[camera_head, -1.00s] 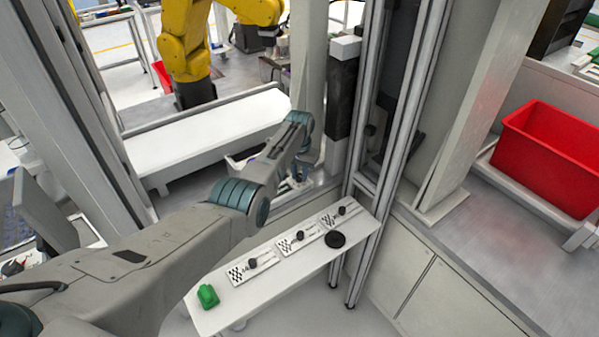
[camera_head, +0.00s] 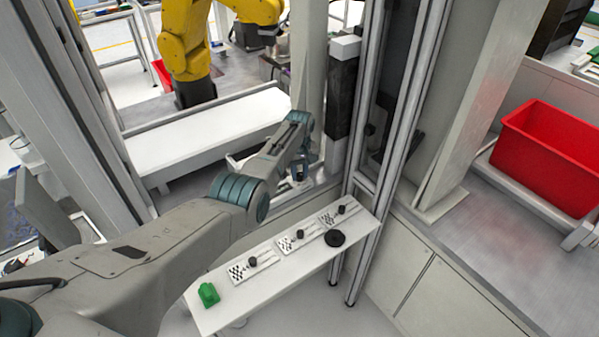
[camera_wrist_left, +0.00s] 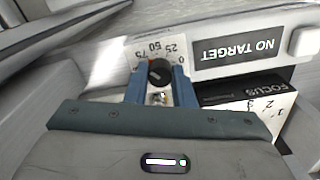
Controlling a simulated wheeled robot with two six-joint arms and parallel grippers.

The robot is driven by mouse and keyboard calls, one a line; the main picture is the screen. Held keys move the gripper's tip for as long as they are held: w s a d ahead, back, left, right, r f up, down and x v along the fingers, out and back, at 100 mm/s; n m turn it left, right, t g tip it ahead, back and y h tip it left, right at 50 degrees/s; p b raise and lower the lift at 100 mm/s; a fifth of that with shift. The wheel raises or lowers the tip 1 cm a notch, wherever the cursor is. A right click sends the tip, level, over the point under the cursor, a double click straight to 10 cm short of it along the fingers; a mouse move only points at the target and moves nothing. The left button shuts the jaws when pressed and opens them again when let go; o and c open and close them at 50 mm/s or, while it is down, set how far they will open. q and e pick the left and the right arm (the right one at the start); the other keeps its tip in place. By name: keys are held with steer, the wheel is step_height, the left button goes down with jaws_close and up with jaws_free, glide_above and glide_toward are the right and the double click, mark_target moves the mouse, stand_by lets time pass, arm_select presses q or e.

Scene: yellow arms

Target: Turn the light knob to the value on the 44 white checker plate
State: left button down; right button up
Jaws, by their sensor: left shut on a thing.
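The light knob (camera_wrist_left: 158,71) is a black round knob with a pointer in front of a white dial (camera_wrist_left: 171,47) marked 0, 25, 50 and 75 in the left wrist view. My left gripper (camera_wrist_left: 160,86) is shut on the knob, with one blue finger on each side of it. In the head view my left gripper (camera_head: 299,173) is small and the knob cannot be made out there. Several white plates with checker patterns lie on a shelf: a near one (camera_head: 241,273), a middle one (camera_head: 287,245) and a far one (camera_head: 330,219). Their numbers are too small to read.
A "NO TARGET" display (camera_wrist_left: 238,52) and a "FOCUS" dial (camera_wrist_left: 268,100) are beside the light dial. The white shelf (camera_head: 222,312) also holds a green object (camera_head: 208,295) and a black disc (camera_head: 335,238). A red bin (camera_head: 550,150) stands at the right.

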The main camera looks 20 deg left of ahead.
mark_target(299, 174)
stand_by(0.5)
arm_select(q)
steer(key=c, duration=1.2)
jaws_free()
steer(key=shift+c, duration=0.2)
steer(key=shift+w+r, duration=0.1)
steer(key=shift+r, duration=0.45)
step_height(299, 174, up, 10)
steer(key=b, duration=0.1)
steer(key=shift+b, duration=0.35)
steer(key=shift+f, duration=0.15)
